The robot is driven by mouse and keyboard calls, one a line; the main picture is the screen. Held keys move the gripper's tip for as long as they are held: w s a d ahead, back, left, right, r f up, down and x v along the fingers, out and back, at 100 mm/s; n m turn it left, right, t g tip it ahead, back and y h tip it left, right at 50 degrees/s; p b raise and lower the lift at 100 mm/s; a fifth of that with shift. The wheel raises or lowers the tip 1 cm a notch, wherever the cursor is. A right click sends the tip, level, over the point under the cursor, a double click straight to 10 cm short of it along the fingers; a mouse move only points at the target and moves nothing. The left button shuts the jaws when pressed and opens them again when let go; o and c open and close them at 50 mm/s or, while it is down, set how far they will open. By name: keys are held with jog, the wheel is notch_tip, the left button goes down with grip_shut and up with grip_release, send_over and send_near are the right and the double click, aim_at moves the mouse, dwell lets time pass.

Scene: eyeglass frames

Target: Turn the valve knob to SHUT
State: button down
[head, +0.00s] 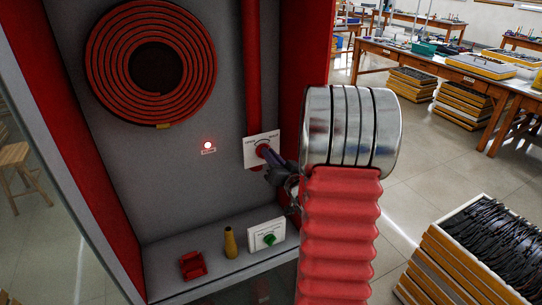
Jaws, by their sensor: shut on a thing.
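The valve knob (262,149) is red and sits on a white plate (251,154) at the foot of a red vertical pipe on the cabinet's back wall. The plate carries a dark arc and small lettering, too small to read surely. My gripper (268,154) is dark and reaches in from the right, shut on the knob. Its fingers cover part of the knob, so I cannot tell which way the knob points.
A coiled red hose (152,62) hangs at upper left. The cabinet shelf holds a red part (192,265), a brass nozzle (230,243) and a white box with a green knob (268,237). Red cabinet walls flank the space.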

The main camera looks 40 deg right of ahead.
jog(key=m, duration=0.4)
jog(key=shift+s+d, duration=0.1)
jog(key=shift+d, duration=0.25)
jog(key=shift+m, duration=0.3)
jog(key=c, duration=1.8)
grip_release()
jog(key=shift+f, duration=0.1)
jog(key=shift+a, duration=0.1)
jog(key=shift+s, duration=0.1)
jog(key=v, duration=1.3)
jog(key=shift+s+a, duration=0.1)
jog(key=shift+s, duration=0.15)
